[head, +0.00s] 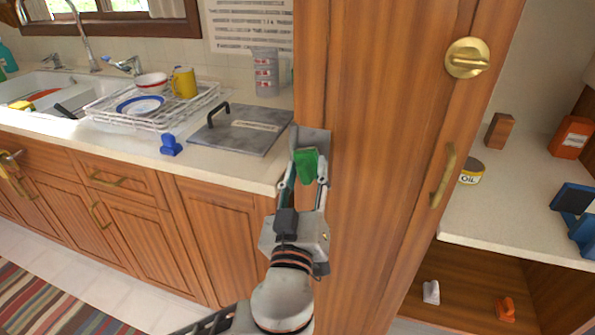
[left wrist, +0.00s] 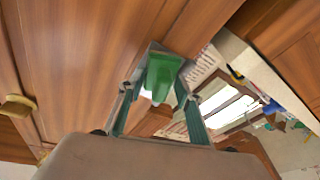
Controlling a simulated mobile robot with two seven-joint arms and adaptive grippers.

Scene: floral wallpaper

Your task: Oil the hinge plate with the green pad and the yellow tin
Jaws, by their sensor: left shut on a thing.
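My left gripper (head: 307,172) is shut on the green pad (head: 306,164), in front of the cabinet's left edge. The pad also shows between the fingers in the left wrist view (left wrist: 160,76). A grey metal plate, seemingly the hinge plate (head: 313,138), shows just behind the pad and is partly hidden by it. Its grey edge also shows in the left wrist view (left wrist: 186,68). The pad overlaps the plate in both views; I cannot tell whether they touch. My right gripper is not in view.
The tall wooden cabinet door (head: 375,120) has a brass knob (head: 467,58) and handle (head: 443,174). A grey board (head: 235,138), blue object (head: 171,145) and dish rack (head: 105,112) are on the left counter. Orange (head: 572,138) and brown (head: 499,131) boxes stand behind the tin.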

